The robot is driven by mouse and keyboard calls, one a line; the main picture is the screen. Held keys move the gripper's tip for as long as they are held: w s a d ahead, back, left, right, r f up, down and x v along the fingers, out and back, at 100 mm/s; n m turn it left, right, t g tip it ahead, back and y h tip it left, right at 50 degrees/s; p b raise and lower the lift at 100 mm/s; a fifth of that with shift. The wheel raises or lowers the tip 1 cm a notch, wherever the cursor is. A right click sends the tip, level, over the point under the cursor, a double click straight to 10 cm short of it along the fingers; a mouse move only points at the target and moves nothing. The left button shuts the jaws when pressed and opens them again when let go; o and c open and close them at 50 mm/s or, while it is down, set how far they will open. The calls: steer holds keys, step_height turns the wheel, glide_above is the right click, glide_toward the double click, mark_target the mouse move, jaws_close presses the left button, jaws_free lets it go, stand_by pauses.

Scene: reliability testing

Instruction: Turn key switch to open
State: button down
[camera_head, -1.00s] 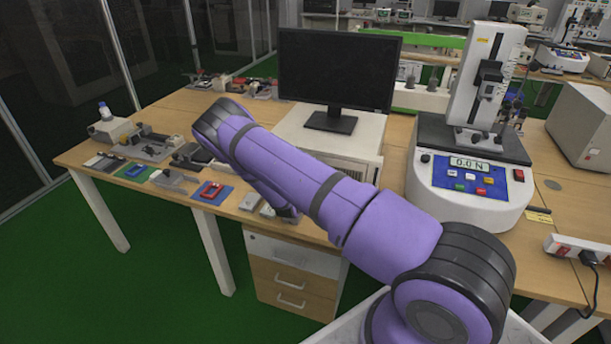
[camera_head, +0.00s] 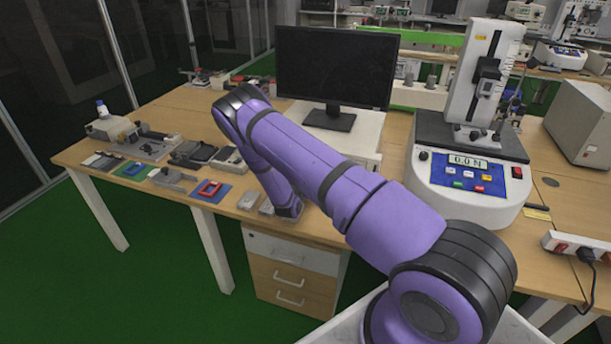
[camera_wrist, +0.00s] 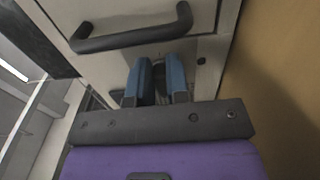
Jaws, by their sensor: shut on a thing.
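My gripper (camera_wrist: 160,82) shows in the wrist view with two blue fingers pointing at a light grey panel (camera_wrist: 112,14). A small dark thing, apparently the key switch (camera_wrist: 160,79), sits between the fingers, and they are shut on it. The fingers hide most of it, and its turn angle cannot be told. In the head view my purple arm reaches over the bench, and neither my gripper nor the key switch can be made out.
A dark bar handle (camera_wrist: 135,37) stands out from the panel just above the fingers. A wood-coloured surface (camera_wrist: 282,90) is at the right. In the head view, a monitor (camera_head: 338,68), a force tester (camera_head: 470,170) and a drawer cabinet (camera_head: 290,275) stand around my arm.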

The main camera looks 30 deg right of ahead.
steer(key=shift+f, duration=0.1)
stand_by(0.4)
steer(key=c, duration=1.1)
jaws_free()
steer(key=shift+s+a, duration=0.1)
steer(key=v, duration=1)
steer(key=shift+s+a, duration=0.25)
